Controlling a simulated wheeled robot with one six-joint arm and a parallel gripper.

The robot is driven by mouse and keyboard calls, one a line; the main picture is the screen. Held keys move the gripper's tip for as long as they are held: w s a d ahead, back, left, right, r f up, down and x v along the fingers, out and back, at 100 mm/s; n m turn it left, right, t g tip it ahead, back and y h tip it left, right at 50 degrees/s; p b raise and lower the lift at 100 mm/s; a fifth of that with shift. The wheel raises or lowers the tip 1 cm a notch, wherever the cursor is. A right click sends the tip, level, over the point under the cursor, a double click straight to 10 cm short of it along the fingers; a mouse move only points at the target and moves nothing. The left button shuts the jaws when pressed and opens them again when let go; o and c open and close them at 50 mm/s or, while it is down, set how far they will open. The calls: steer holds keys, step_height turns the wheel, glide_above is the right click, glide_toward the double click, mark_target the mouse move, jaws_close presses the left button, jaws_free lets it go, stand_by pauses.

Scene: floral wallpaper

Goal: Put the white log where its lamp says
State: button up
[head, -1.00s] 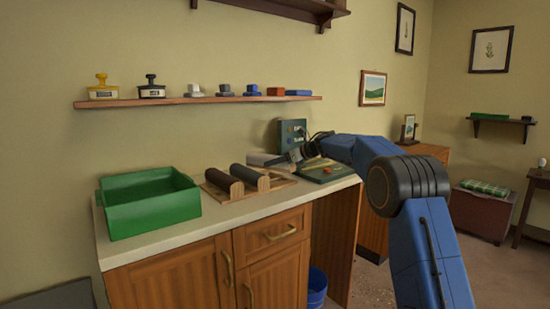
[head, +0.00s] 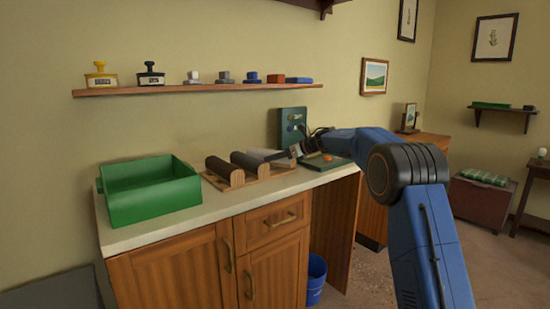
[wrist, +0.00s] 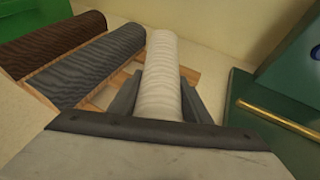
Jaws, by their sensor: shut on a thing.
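The white log (head: 266,154) is in my gripper (head: 296,151), at the right end of the wooden rack (head: 250,183) and beside the black log. The wrist view shows the white log (wrist: 162,75) lying lengthwise between the two dark fingers. Its underside is hidden, so I cannot tell whether it touches the rack. A green panel (head: 292,125) stands behind at the wall, with small bluish marks; I cannot tell which lamp is lit.
A brown log (head: 223,171) and a black log (head: 248,163) lie on the rack. An open green bin (head: 150,200) stands left on the counter. A green base with an orange knob (head: 327,157) is at right. A shelf (head: 200,89) holds several small items.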

steer(key=shift+f, duration=0.4)
steer(key=o, duration=1.6)
steer(key=shift+c, duration=0.2)
